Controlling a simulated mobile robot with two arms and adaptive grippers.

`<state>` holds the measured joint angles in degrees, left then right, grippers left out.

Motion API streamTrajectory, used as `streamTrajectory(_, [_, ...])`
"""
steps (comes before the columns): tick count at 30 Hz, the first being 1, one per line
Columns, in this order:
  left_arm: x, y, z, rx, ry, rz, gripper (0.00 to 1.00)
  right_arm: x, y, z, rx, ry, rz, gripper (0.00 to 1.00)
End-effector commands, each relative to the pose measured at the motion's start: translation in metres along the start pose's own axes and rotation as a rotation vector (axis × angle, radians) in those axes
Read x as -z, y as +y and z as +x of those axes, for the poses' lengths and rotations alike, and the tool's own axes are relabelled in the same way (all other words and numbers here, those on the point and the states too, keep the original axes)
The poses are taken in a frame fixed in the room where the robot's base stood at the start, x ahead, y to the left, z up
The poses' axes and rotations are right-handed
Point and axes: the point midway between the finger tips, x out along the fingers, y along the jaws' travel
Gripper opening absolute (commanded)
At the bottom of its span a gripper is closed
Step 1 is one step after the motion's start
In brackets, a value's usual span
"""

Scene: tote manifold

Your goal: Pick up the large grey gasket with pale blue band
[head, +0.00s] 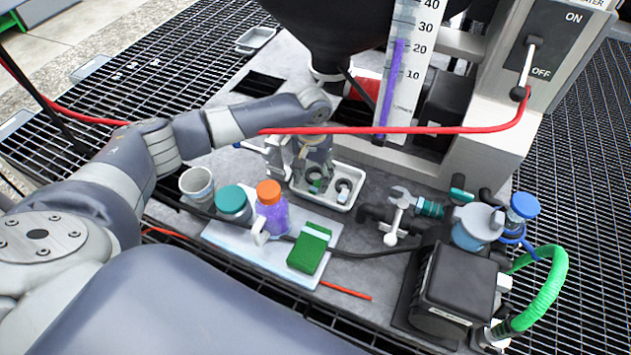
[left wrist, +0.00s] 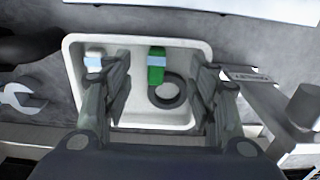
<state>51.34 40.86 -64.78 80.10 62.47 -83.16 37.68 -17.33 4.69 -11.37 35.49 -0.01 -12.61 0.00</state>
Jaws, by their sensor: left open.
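A white tray (head: 346,207) holds small parts; it also shows in the left wrist view (left wrist: 190,45). In the left wrist view a pale blue and white piece (left wrist: 93,60) shows at the tray's left, partly hidden by a finger. A dark ring (left wrist: 168,96) and a green piece with a pale blue band (left wrist: 156,74) lie between the fingers. My left gripper (head: 314,168) is open over the tray, pointing down; it also shows in the left wrist view (left wrist: 160,85). My right gripper is out of view.
A red cable (head: 400,130) runs across behind the tray. A wrench-like fitting (head: 398,215) and a black box (head: 455,285) are at right.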

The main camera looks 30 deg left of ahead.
Motion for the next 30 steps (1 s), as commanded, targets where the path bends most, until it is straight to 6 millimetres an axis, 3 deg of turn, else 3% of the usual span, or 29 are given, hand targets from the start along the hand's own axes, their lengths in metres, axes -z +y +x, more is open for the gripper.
streamTrajectory(7, [-0.001, -0.003, 0.036, 0.002, -0.002, -0.002, 0.53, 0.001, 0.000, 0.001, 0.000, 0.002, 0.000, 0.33])
streamTrajectory(16, [-0.001, -0.002, 0.043, 0.001, -0.001, 0.000, 0.53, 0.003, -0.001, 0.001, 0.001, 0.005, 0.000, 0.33])
streamTrajectory(23, [-0.001, -0.003, 0.042, 0.001, -0.001, 0.000, 0.03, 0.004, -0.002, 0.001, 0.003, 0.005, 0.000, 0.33])
streamTrajectory(30, [-0.001, -0.003, 0.042, 0.001, -0.001, 0.000, 0.02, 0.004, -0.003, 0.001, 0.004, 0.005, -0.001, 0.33])
